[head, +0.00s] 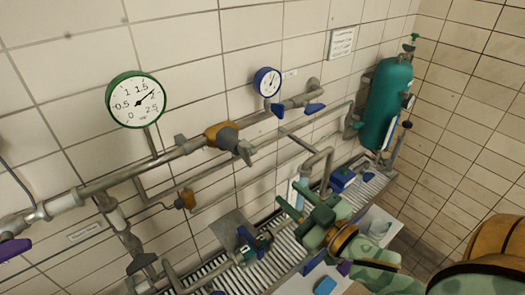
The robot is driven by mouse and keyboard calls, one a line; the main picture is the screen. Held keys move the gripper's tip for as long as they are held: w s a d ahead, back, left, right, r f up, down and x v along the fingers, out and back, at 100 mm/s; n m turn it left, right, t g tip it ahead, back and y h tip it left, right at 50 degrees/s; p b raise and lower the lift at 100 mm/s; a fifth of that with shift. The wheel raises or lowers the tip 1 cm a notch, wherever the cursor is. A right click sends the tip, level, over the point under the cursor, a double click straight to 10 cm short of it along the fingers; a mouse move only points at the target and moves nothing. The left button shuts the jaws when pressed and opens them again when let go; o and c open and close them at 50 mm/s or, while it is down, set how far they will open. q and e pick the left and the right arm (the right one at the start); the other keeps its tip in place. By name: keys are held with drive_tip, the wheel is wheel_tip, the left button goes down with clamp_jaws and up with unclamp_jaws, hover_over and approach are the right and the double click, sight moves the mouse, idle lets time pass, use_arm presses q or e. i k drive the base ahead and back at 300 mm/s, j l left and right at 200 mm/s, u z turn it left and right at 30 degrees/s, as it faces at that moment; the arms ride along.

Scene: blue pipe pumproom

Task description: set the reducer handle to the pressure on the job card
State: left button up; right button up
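The reducer (217,134) is an orange-brown body on the upper grey pipe, with a grey handle (244,151) at its right end. A green-rimmed gauge (136,100) stands above the pipe to the left; its needle points up and right, near the 2 mark. A white card with small print (341,42) hangs on the wall at the upper right; its text is too small to read, and I cannot tell if it is the job card. My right gripper (291,195), green-patterned, appears open and empty, below and right of the handle and apart from it. My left gripper does not show.
A blue-rimmed gauge (267,82) and blue lever handles (315,108) sit on the pipes right of the reducer. A teal cylinder (387,101) stands at the right. Lower pipes, a bent grey pipe (318,153) and a slatted grating (214,274) lie around my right gripper.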

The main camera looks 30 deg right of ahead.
sight(242, 149)
drive_tip(key=z, duration=0.85)
